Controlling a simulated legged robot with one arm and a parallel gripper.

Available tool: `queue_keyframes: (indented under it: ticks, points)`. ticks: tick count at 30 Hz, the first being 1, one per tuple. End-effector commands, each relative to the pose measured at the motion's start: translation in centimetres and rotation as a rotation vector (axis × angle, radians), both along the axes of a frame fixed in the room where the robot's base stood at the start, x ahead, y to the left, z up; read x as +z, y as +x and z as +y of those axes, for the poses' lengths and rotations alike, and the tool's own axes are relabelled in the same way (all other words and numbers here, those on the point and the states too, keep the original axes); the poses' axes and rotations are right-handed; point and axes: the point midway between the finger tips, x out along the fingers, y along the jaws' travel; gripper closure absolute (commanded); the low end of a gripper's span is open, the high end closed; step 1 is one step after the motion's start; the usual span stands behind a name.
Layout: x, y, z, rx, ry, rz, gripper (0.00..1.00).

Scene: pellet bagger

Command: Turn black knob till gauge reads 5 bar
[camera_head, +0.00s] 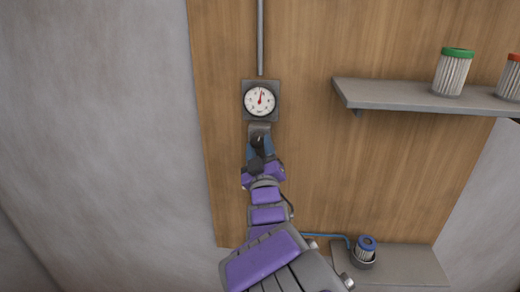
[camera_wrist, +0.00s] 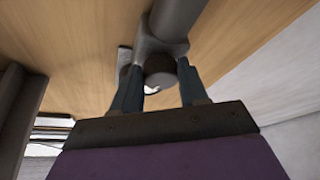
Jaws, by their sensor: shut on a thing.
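The gauge (camera_head: 260,100) has a round white face on a grey square plate on the wooden panel. Its red needle points almost straight up, slightly right; the numbers are too small to read. A grey fitting (camera_head: 260,127) sits just below it. The dark knob (camera_wrist: 160,66) shows between the blue fingers of my gripper (camera_wrist: 160,84) in the wrist view. My gripper is shut on the knob, with a finger at each side. In the head view my gripper (camera_head: 260,146) is directly below the gauge and covers much of the knob.
A grey pipe (camera_head: 260,40) runs up from the gauge. A shelf (camera_head: 410,94) at right holds a green-topped filter (camera_head: 453,73) and a red-topped filter (camera_head: 510,78). The panel left of the gauge is clear.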

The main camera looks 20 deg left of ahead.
Motion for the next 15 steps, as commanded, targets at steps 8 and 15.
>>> queue_keyframes:
  ticks: [8, 15]
  points:
    - [0.29, -0.14, 0.2, 0.005, -0.003, -0.007, 0.87]
    - [0.24, -0.11, 0.18, 0.005, -0.003, -0.006, 0.45]
